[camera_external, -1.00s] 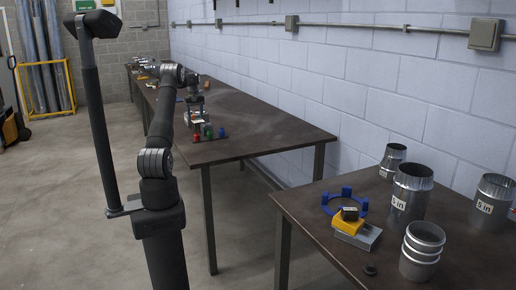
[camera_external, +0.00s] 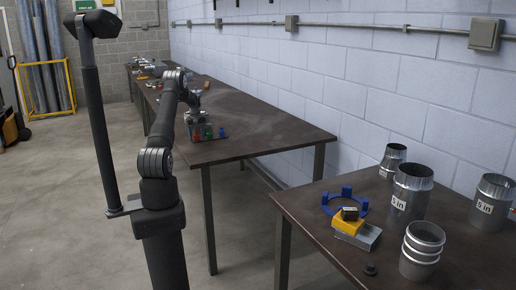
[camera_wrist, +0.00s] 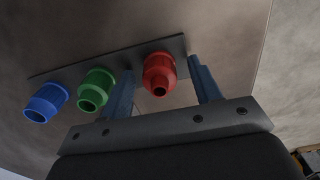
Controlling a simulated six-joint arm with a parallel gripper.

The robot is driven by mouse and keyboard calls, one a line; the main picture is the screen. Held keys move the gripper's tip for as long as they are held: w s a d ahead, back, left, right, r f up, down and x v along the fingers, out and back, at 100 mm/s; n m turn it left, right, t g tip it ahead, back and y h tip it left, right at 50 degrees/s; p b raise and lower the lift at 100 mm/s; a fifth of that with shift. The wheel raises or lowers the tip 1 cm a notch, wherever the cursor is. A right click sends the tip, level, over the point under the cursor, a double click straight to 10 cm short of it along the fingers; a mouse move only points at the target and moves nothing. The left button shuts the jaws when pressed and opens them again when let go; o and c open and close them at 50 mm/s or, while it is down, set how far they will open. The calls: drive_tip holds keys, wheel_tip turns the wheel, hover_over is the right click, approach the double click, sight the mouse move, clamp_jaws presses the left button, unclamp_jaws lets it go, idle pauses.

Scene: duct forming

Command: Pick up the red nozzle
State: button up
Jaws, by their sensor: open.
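The red nozzle (camera_wrist: 159,74) stands at one end of a dark rack plate in the wrist view. It also shows small in the external view (camera_external: 196,136). A green nozzle (camera_wrist: 96,90) and a blue nozzle (camera_wrist: 45,102) stand beside it on the same plate. My gripper (camera_wrist: 160,82) is open, with one blue finger on each side of the red nozzle. The left finger lies between the red and green nozzles. I cannot tell whether either finger touches the red nozzle. In the external view my gripper (camera_external: 198,124) is over the rack.
The dark rack plate (camera_wrist: 126,60) lies on the long table (camera_external: 262,135) near its front edge. The table is clear to the right of the rack. A nearer table (camera_external: 310,225) holds metal duct pieces, a blue ring (camera_external: 345,203) and a yellow-and-grey block (camera_external: 350,226).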

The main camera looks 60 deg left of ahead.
drive_tip(key=c, duration=1)
drive_tip(key=shift+c, duration=0.2)
